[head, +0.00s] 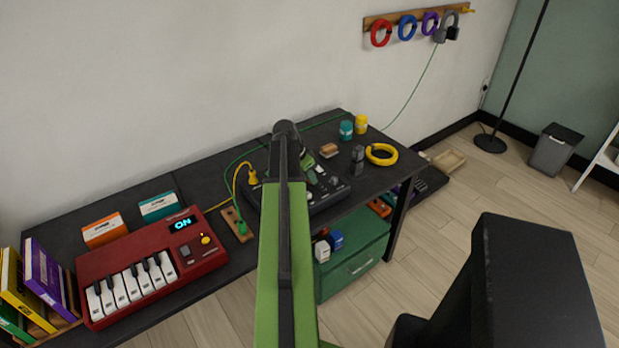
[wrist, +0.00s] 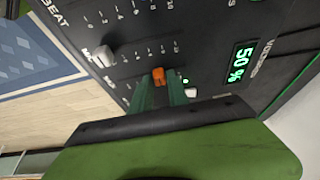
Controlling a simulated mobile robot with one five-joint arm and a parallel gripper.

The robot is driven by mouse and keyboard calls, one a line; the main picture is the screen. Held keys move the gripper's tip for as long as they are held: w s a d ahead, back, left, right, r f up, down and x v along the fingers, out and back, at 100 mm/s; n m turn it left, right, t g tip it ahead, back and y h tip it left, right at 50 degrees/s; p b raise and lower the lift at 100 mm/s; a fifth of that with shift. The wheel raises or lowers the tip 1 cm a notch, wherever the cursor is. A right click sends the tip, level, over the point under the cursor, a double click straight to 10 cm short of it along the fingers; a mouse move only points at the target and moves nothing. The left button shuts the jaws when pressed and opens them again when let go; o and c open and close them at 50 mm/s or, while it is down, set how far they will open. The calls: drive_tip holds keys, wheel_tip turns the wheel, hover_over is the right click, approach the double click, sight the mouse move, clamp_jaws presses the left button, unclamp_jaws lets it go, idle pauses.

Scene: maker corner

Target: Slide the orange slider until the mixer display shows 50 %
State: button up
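The mixer (head: 342,190) is a dark panel on the black bench, partly hidden behind my arm in the head view. In the wrist view its display (wrist: 242,63) reads 50 % in green digits. The orange slider (wrist: 158,76) stands in its slot beside a printed scale. My gripper (wrist: 163,86) is low over the panel, with its green fingertips at the orange slider, one on either side. I cannot tell whether they press on it or only stand around it.
A white slider (wrist: 103,55) stands on the panel near my fingers. A red keyboard (head: 150,265) showing ON is left of my arm.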

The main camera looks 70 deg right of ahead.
drive_tip(key=shift+o, duration=1.4)
drive_tip(key=p+v, duration=1.6)
drive_tip(key=v, duration=0.1)
drive_tip(key=shift+a, duration=0.2)
drive_tip(key=shift+r, duration=0.15)
